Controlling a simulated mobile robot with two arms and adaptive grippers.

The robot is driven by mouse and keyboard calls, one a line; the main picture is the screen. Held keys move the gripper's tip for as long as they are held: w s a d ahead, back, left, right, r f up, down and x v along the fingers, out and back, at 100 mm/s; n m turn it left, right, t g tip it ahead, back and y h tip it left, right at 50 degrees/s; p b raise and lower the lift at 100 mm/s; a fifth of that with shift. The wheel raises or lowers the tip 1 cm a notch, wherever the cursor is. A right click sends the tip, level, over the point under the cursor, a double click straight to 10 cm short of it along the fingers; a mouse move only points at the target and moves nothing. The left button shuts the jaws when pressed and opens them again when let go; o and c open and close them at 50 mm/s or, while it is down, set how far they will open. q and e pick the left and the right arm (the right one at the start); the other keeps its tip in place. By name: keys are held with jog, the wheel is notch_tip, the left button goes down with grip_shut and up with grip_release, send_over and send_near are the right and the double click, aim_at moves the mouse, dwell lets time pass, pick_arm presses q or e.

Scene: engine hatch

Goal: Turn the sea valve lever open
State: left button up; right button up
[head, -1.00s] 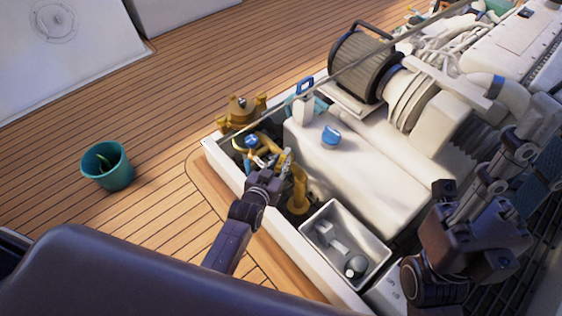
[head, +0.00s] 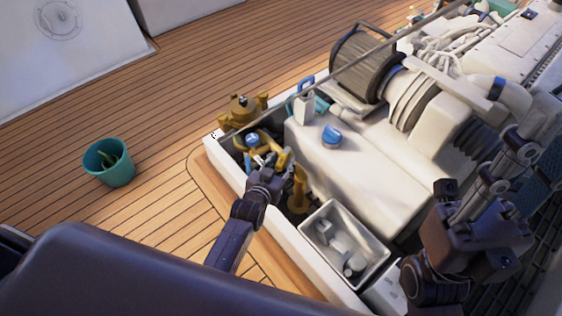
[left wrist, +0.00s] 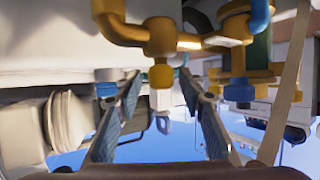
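The yellow-brass valve pipework (head: 298,190) stands in the open hatch and also shows across the top of the left wrist view (left wrist: 185,43). I cannot single out the sea valve lever with certainty. A yellow end piece (left wrist: 161,76) hangs from the pipework and appears between my left fingertips in the wrist view; contact cannot be told. My left gripper (head: 263,161) reaches over the hatch edge beside the pipework. Its two fingers (left wrist: 160,88) are apart. My right gripper (head: 472,215) is at the right, over the engine side, away from the valve; its finger opening is unclear.
A white tray (head: 375,262) with grey parts sits in the hatch near my left arm. The white engine box (head: 365,165) with a blue cap (head: 331,136) lies right of the pipework. A teal bucket (head: 110,172) stands on the deck, left, with clear planking around it.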

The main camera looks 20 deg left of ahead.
pick_arm(q)
jog(key=shift+s, duration=0.15)
jog(key=v, duration=1.1)
jog(key=shift+s+r, duration=0.15)
jog(key=shift+s, duration=0.2)
